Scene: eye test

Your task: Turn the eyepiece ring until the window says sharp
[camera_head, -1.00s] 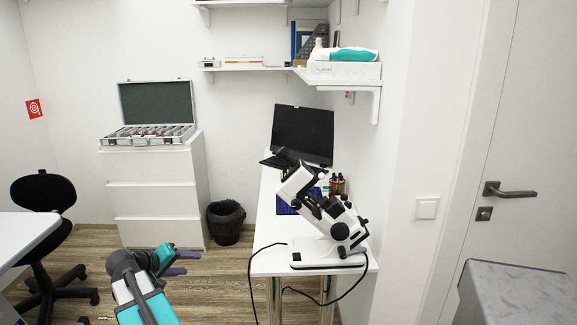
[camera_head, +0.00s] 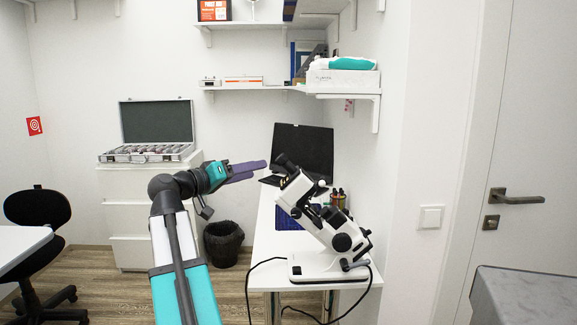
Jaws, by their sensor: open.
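A white and black microscope-like device (camera_head: 322,228) stands on the narrow white table, tilted up toward the left. Its dark eyepiece (camera_head: 285,162) is at the upper left end of the tube. I cannot make out a window with a word on it at this size. My gripper (camera_head: 265,165) is open and empty, with its purple fingers pointing right, a short way left of the eyepiece. The fingers appear apart from the eyepiece, though depth is hard to judge.
A dark laptop (camera_head: 305,147) stands behind the device. A black cable (camera_head: 262,263) hangs over the table's (camera_head: 262,240) front left. A drawer cabinet (camera_head: 130,215) with an open case (camera_head: 152,135) is behind my arm. A trash bin (camera_head: 224,243) stands between. Shelves (camera_head: 345,95) hang above.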

